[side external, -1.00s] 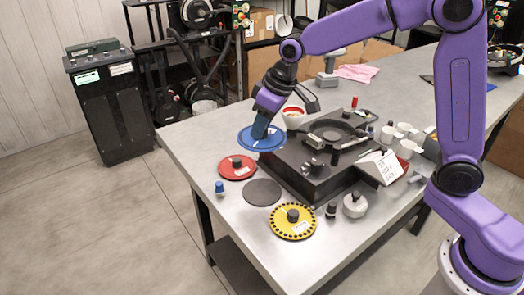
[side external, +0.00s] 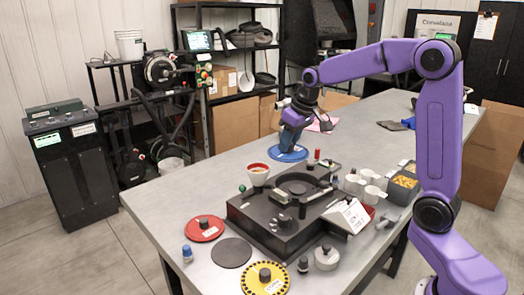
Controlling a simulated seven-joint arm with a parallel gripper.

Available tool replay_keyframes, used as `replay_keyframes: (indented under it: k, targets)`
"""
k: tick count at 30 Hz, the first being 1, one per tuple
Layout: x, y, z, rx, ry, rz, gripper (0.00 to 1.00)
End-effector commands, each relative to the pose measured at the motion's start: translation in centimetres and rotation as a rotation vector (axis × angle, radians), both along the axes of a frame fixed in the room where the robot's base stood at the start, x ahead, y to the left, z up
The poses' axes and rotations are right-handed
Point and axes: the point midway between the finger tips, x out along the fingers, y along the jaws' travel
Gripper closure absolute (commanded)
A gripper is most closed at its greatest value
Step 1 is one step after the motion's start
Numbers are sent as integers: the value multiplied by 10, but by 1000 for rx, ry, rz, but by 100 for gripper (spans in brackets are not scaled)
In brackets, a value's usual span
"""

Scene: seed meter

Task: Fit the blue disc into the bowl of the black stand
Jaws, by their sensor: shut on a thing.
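The blue disc (side external: 288,155) is in the side external view, beyond the black stand, above or at the table's far part; I cannot tell the exact height. My gripper (side external: 291,143) points down and is shut on the disc at its middle, hiding part of it. The disc lies roughly flat and is apart from the stand. The black stand (side external: 250,213) sits mid-table. Its round dark bowl (side external: 297,187) shows on top, with nothing blue in it.
A red disc (side external: 204,229), a dark disc (side external: 231,252) and a yellow disc (side external: 264,280) lie in front. White cups (side external: 369,181) and a bin of yellow grains (side external: 404,182) stand right.

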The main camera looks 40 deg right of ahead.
Motion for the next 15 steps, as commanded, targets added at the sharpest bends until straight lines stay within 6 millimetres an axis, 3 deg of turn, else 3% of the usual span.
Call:
replay_keyframes:
  k: [1, 6, 15]
  targets:
    - [-3, -13, 0, 0, 0, -27, 100]
    - [-11, -43, 0, 0, -1, -87, 100]
    - [-11, -41, -43, 0, 4, -84, 100]
